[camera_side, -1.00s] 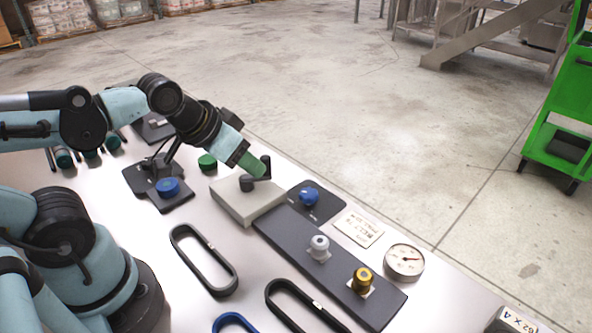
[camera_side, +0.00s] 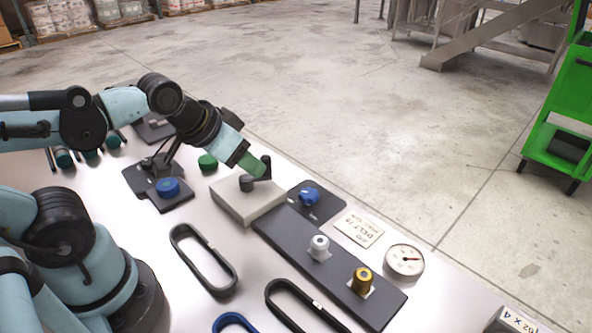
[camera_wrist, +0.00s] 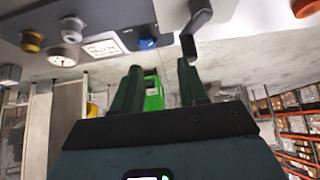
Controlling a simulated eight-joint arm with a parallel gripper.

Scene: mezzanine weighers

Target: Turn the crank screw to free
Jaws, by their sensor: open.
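The crank screw is a dark crank (camera_side: 247,183) with an upright handle, on a pale block (camera_side: 234,207) in the middle of the bench. In the wrist view the crank (camera_wrist: 199,16) hangs at the top, its handle close to the tip of the right-hand finger. My gripper (camera_side: 258,168) is tilted down beside the handle in the side view. In the wrist view my gripper (camera_wrist: 159,68) is open, with an empty gap between the fingers. The handle lies outside or at the edge of that gap; I cannot tell whether it touches a finger.
A blue knob (camera_side: 309,197), a white knob (camera_side: 319,248), a brass knob (camera_side: 362,281) and a dial gauge (camera_side: 404,262) stand to the right. Another blue knob (camera_side: 168,187) and a green knob (camera_side: 207,161) are left. Black belt loops (camera_side: 178,256) lie in front.

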